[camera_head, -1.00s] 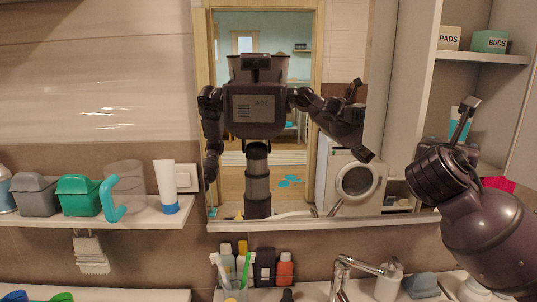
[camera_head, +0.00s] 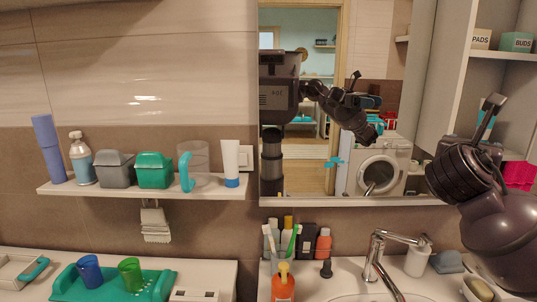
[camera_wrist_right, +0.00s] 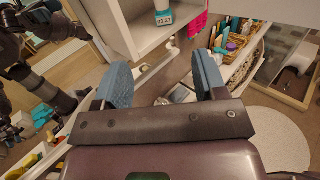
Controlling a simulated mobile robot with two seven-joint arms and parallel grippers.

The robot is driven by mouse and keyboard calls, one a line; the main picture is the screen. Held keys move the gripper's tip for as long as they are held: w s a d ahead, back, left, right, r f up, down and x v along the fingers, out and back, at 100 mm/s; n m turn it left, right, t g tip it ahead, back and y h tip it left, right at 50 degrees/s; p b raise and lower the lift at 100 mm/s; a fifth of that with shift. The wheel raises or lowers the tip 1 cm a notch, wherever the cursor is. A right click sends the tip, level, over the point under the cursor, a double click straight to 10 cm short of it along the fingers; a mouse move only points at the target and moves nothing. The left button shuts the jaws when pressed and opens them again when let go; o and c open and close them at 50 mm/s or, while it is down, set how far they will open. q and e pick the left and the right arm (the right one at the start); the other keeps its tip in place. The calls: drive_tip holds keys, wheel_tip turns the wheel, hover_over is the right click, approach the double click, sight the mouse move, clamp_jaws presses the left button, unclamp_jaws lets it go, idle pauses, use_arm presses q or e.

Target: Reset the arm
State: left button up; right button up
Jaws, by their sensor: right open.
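My right gripper (camera_head: 490,112) is raised at the right of the head view, in front of the open wall cabinet (camera_head: 488,55). In the right wrist view its two blue-padded fingers (camera_wrist_right: 163,76) are wide apart with nothing between them. The mirror (camera_head: 310,198) reflects my body and raised right arm. My left gripper is not directly in view.
A wall shelf (camera_head: 110,191) holds a bottle, small bins, a cup and a tube. Below are a sink tap (camera_head: 376,255), an orange soap bottle (camera_head: 283,287) and a teal tray (camera_head: 65,290) with cups. The cabinet is close to my right arm.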

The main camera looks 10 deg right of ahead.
drive_tip(key=s+a+f+m+g+y, duration=0.1)
drive_tip(key=s+a+f+m+y, duration=0.15)
drive_tip(key=f, duration=0.65)
drive_tip(key=s+a+f+m+g+y, duration=0.15)
drive_tip(key=s+f+m, duration=0.25)
drive_tip(key=f, duration=0.5)
drive_tip(key=s+a+f+m+g+y, duration=0.1)
drive_tip(key=s+a+f+m+y, duration=0.2)
drive_tip(key=f, duration=0.7)
drive_tip(key=s+a+f+m+g+y, duration=0.25)
drive_tip(key=s+a+f+m, duration=0.25)
drive_tip(key=s+f+m, duration=0.4)
drive_tip(key=s+a+f+m+g+y, duration=0.2)
drive_tip(key=s+a+f+m+y, duration=0.25)
drive_tip(key=s+m, duration=0.4)
drive_tip(key=w+f+n+t+b, duration=0.1)
drive_tip(key=w+f+n+t, duration=0.1)
drive_tip(key=w+f+t, duration=0.3)
drive_tip(key=shift+w+a+f+t, duration=0.2)
drive_tip(key=shift+f+t, duration=1.4)
drive_tip(key=shift+f, duration=1.8)
